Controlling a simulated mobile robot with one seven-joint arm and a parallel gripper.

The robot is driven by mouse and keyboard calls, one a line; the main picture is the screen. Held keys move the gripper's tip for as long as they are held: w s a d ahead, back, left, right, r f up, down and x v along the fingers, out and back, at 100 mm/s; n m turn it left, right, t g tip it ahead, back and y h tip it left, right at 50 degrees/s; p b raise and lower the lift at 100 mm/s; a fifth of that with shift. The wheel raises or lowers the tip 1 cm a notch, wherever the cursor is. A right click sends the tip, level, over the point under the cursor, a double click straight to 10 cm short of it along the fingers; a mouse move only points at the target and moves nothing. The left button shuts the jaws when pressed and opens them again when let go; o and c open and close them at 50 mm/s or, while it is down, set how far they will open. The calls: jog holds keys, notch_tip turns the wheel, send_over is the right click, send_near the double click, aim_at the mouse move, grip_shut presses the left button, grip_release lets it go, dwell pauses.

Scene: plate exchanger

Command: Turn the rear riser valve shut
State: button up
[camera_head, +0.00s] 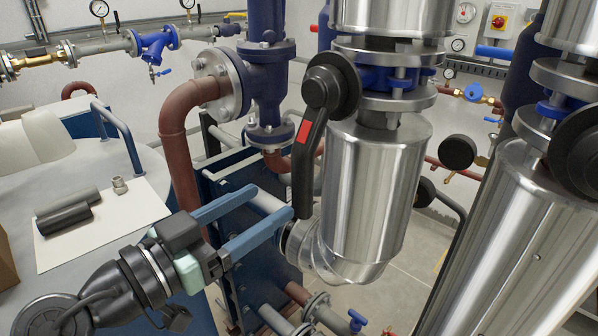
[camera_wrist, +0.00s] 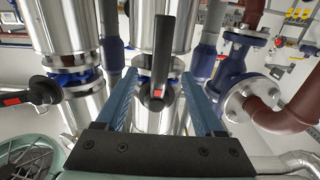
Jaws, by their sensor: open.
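A black valve lever with a red label (camera_head: 308,150) hangs straight down from its round hub on the middle insulated riser (camera_head: 370,190), roughly along the pipe. My gripper (camera_head: 270,201) is open, its two blue fingers pointing at the lever's lower end from the left. In the wrist view the lever (camera_wrist: 163,45) appears between the two fingers of my gripper (camera_wrist: 160,75), with gaps on both sides. I cannot tell how deep the fingertips reach. A second riser valve (camera_head: 578,160) is at the right edge; its lever with a red label (camera_wrist: 40,92) shows in the wrist view. Neither picture marks which riser is the rear one.
A flanged brown pipe (camera_head: 178,125) and blue valve body (camera_head: 268,85) stand left of the lever. The blue plate exchanger (camera_head: 225,200) is below. A drum top (camera_head: 120,150) with dark cylinders (camera_head: 68,212) on a white sheet is at left.

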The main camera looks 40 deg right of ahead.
aim_at(296, 183)
jog(key=d+p, duration=0.1)
jog(key=d, duration=0.5)
jog(key=w+d+p, duration=0.1)
jog(key=d, duration=0.2)
jog(key=shift+p, duration=0.3)
grip_shut()
dwell(0.9)
